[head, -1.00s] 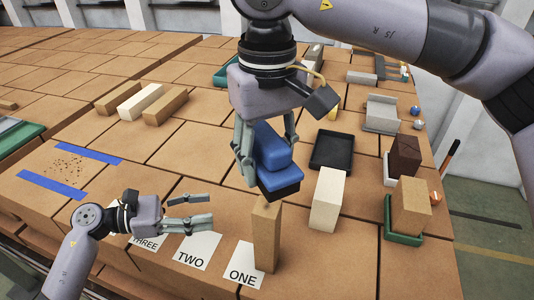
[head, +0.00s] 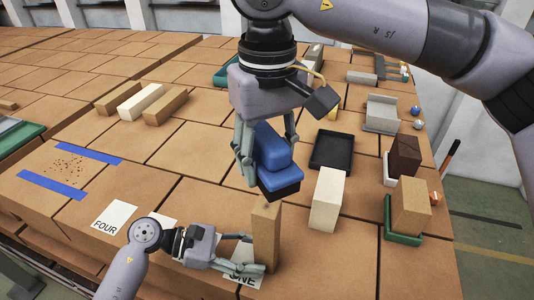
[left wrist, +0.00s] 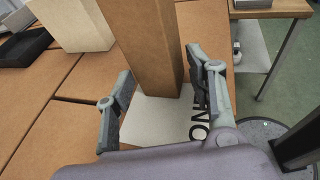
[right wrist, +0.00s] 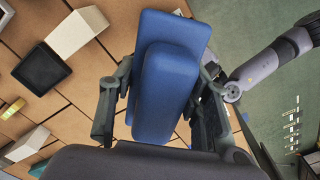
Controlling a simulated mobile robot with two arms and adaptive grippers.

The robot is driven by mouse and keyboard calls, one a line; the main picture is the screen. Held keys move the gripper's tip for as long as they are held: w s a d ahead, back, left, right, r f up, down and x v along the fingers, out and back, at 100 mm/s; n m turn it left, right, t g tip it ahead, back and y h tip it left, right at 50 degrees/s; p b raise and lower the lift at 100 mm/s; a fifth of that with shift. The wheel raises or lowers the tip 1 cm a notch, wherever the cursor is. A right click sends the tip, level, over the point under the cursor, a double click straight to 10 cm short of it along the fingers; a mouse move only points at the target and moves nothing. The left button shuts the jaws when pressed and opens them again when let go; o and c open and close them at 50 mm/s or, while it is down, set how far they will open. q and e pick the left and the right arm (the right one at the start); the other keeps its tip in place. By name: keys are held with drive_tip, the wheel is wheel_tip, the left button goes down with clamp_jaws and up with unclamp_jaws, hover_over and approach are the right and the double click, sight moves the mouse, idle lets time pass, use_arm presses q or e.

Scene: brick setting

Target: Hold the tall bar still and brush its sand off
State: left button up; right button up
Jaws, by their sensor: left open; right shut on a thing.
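The tall tan bar (head: 266,237) stands upright on the card marked ONE near the table's front edge. My left gripper (head: 254,262) is low beside the bar and open. In the left wrist view the bar (left wrist: 150,50) stands between the spread fingers (left wrist: 158,100), with gaps at both sides. My right gripper (head: 266,150) is shut on the blue brush (head: 272,150), which also fills the middle of the right wrist view (right wrist: 166,85). The brush's dark underside is just above the bar's top; I cannot tell whether they touch. A little sand shows on the bar's top.
A cream block (head: 328,200) stands right of the bar, with a black tray (head: 332,150) behind it. A tan block (head: 411,205) stands in a green holder (head: 402,238) at the right edge. Blue tape strips (head: 52,185) flank dark specks at left.

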use_arm(q)
drive_tip(key=shift+x, duration=1.25)
drive_tip(key=shift+c, duration=0.4)
drive_tip(key=c, duration=0.6)
